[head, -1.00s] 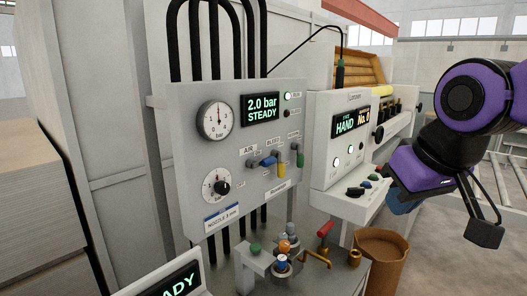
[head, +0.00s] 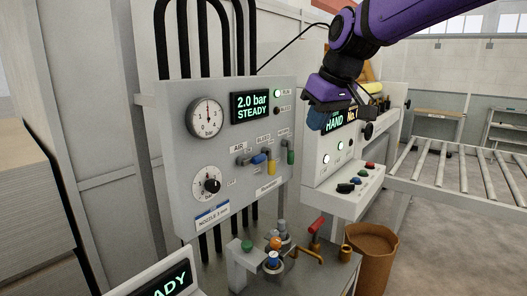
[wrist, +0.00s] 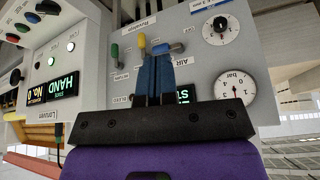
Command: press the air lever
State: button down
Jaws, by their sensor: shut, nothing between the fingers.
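The grey air panel has a blue lever (head: 258,159) beside the label AIR, lying roughly sideways. A yellow lever (head: 271,166) and a green lever (head: 291,157) hang down to its right. The wrist view shows the panel upside down, with the blue lever (wrist: 166,48), yellow lever (wrist: 142,42) and green lever (wrist: 114,51) beyond my fingertips. My gripper (head: 316,122) has blue fingers, shut and empty. In the head view it is up and right of the levers, in front of the neighbouring console. It appears apart from all levers; the exact gap cannot be told.
The panel display (head: 251,107) reads 2.0 bar STEADY, with a round gauge (head: 207,117) beside it. The Lorween console (head: 345,185) stands right, partly hidden by my arm. Below are a small fixture (head: 274,258), red-handled lever (head: 317,225) and brown bin (head: 373,245).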

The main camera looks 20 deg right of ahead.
aim_at(261, 156)
jog(key=w+f+n+y, duration=0.1)
jog(key=w+n, duration=0.2)
jog(key=w, duration=1.5)
jog(key=shift+a+f, duration=0.2)
jog(key=shift+a, duration=0.25)
jog(key=shift+f, duration=0.15)
jog(key=x, duration=1.3)
jog(key=shift+a+f, duration=0.3)
jog(key=shift+a, duration=0.15)
